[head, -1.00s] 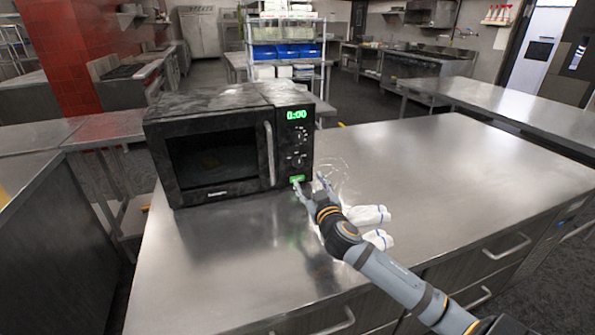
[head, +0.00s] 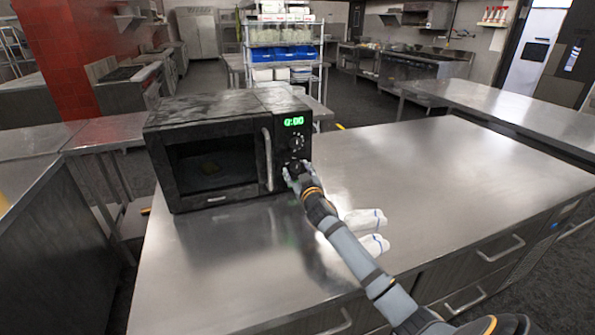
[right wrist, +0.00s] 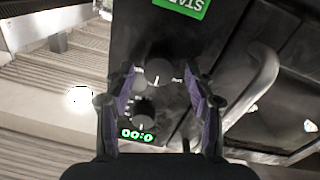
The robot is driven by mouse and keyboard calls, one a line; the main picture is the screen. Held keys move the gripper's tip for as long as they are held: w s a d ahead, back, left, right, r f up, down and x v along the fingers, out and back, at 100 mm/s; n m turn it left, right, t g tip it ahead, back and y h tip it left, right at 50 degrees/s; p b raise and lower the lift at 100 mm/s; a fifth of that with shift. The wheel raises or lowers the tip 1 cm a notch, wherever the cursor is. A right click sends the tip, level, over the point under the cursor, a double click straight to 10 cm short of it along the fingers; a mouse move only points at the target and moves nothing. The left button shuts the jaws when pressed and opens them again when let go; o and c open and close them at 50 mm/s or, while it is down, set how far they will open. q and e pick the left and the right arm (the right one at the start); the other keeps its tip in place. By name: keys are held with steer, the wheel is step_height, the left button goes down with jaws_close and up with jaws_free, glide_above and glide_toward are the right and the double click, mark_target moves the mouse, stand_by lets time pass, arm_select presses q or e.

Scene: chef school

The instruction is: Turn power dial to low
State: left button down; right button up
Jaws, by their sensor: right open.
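The black microwave (head: 215,110) stands on the steel counter with its door shut and a green display (head: 293,122). Two round dials sit on its control panel. The upper dial (head: 297,142) is visible below the display; the lower one is mostly covered by my right gripper (head: 295,174). In the right wrist view, which shows the panel upside down, the lower dial (right wrist: 158,72) lies between the open fingertips of my right gripper (right wrist: 159,74). Contact cannot be told. The upper dial (right wrist: 141,121) is near the display (right wrist: 136,135). Dial labels are unreadable. My left gripper is not in view.
White rolled cloths (head: 365,220) lie on the steel counter (head: 440,170) beside my right forearm. The microwave's door handle (head: 268,158) is just left of the gripper, and the green start button (right wrist: 181,6) is close by. The counter's right side is clear.

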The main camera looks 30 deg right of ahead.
jaws_close()
steer(key=shift+n, duration=0.3)
steer(key=n+p, duration=0.1)
steer(key=n, duration=0.4)
steer(key=shift+n, duration=0.3)
steer(key=n+p, duration=0.1)
steer(key=n, duration=0.5)
steer(key=shift+f+t+p, duration=0.2)
steer(key=shift+t+p, duration=0.1)
steer(key=shift+p, duration=0.05)
jaws_free()
steer(key=shift+a, duration=0.1)
